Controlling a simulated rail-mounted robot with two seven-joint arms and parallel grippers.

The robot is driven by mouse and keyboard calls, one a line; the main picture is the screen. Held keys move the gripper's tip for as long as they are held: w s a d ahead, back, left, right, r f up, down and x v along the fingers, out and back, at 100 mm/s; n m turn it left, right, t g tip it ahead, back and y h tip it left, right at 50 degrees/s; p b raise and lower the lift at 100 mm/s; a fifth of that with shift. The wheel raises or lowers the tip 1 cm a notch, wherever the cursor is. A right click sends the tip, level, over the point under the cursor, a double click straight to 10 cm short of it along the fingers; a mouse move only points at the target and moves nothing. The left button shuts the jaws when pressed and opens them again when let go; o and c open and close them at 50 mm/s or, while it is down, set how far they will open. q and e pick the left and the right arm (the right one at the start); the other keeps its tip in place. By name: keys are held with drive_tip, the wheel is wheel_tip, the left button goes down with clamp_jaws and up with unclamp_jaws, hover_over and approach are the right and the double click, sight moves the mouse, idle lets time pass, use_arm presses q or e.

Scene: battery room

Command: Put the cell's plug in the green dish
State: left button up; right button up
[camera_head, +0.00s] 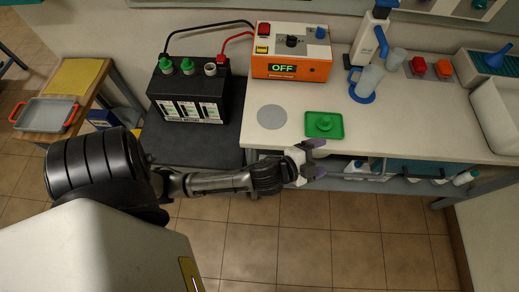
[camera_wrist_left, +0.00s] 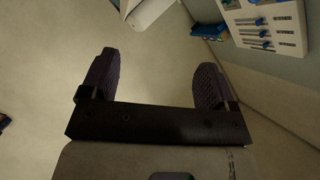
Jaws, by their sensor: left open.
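The green dish (camera_head: 337,126) lies on the white bench top in the head view. A green plug (camera_head: 323,122) rests in it. The black battery (camera_head: 189,107) stands to the left on a dark surface. Two of its cells carry green plugs (camera_head: 187,66), and the right cell (camera_head: 210,69) shows a pale open top. My left gripper (camera_head: 318,158) is just in front of the dish at the bench's front edge, open and empty, apart from the plug. The left wrist view shows its two spread dark fingers (camera_wrist_left: 153,72) with nothing between. My right gripper is in neither view.
An orange charger (camera_head: 290,66) reading OFF stands behind, with red and black leads to the battery. A grey disc (camera_head: 272,116) lies left of the dish. A clear jug (camera_head: 368,80) and a stand are behind right. The bench right of the dish is clear.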

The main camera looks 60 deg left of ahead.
use_arm(q)
drive_tip(key=s+f+n+g, duration=0.4)
drive_tip(key=s+f+g, duration=0.1)
drive_tip(key=s, duration=0.5)
drive_tip(key=s+f+n+g, duration=0.3)
drive_tip(key=s+f+g, duration=0.3)
drive_tip(key=s, duration=0.5)
drive_tip(key=shift+s+d+n+g+h, duration=0.15)
drive_tip(key=shift+d+n+g+h, duration=0.15)
drive_tip(key=shift+n+g+h, duration=0.15)
drive_tip(key=shift+f, duration=0.1)
